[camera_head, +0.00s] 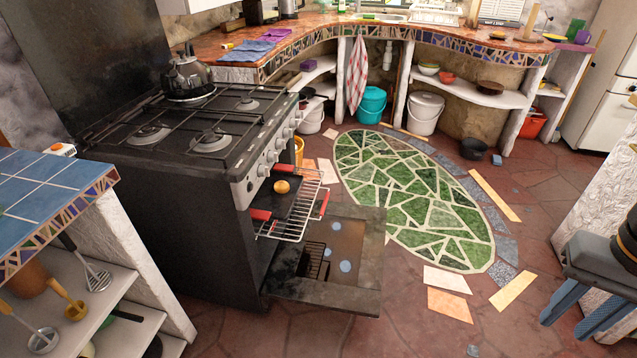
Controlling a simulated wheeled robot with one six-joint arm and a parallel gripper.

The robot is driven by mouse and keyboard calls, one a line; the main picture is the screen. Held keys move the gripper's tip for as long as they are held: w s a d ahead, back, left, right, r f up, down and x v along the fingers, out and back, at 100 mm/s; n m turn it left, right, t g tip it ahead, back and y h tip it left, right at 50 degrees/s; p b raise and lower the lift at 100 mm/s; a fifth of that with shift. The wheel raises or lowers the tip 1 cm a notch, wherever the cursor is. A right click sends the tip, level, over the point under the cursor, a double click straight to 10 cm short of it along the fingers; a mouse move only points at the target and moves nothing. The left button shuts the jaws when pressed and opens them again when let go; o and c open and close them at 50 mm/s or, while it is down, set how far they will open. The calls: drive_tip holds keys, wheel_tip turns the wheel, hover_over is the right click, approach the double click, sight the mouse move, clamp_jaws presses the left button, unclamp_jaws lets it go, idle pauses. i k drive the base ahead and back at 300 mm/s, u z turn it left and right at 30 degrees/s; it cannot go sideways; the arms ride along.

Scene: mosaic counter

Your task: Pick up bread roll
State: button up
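A small golden-brown bread roll (282,186) sits on a dark baking tray (286,203). The tray lies on a wire oven rack (290,228) with red grips, pulled out at the front of the black stove (190,225). The oven door (345,255) is folded down below the rack. The top and sides of the roll show, with nothing over it. My gripper is not in view.
A kettle (187,78) stands on the stove top. A tiled counter with shelves (60,210) is at the near left. A blue-grey stool (600,262) with a dark object on it is at the right edge. The floor around the green mosaic (415,200) is mostly free.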

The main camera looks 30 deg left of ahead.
sight(281, 187)
drive_tip(key=z, duration=0.05)
drive_tip(key=i, duration=3.4)
drive_tip(key=u, duration=3.55)
drive_tip(key=i, duration=0.5)
drive_tip(key=u, duration=0.1)
